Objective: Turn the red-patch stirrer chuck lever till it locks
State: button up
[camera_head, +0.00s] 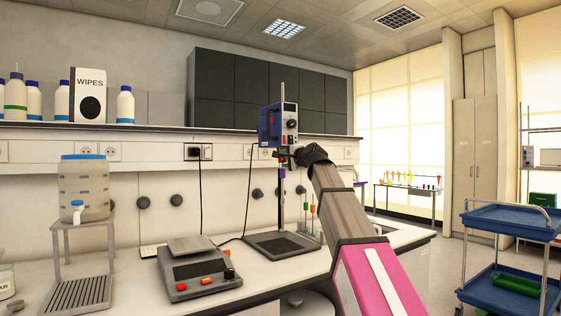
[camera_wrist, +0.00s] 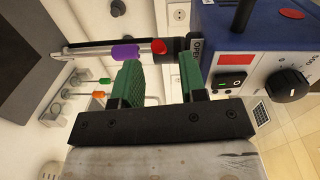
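The stirrer (camera_head: 270,127) stands on the bench; its blue housing (camera_wrist: 240,28) fills the upper right of the wrist view. A red patch (camera_wrist: 236,58) is on its front, above a switch and beside a black dial. A dark chuck (camera_wrist: 175,45) with an "OPEN" label comes out of the housing, and a red lever knob (camera_wrist: 159,46) shows on it. A shaft with a purple piece (camera_wrist: 126,52) runs on from the chuck. My gripper (camera_wrist: 160,65) is open, its green fingers either side of the knob. Contact cannot be told. In the head view my gripper (camera_head: 287,157) is beneath the stirrer head, mostly hidden.
A balance (camera_head: 195,270) and a water dispenser (camera_head: 84,190) stand to the left on the bench. A blue trolley (camera_head: 510,220) is at the right.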

aim_at(281, 159)
jog(key=x, duration=0.5)
grip_shut()
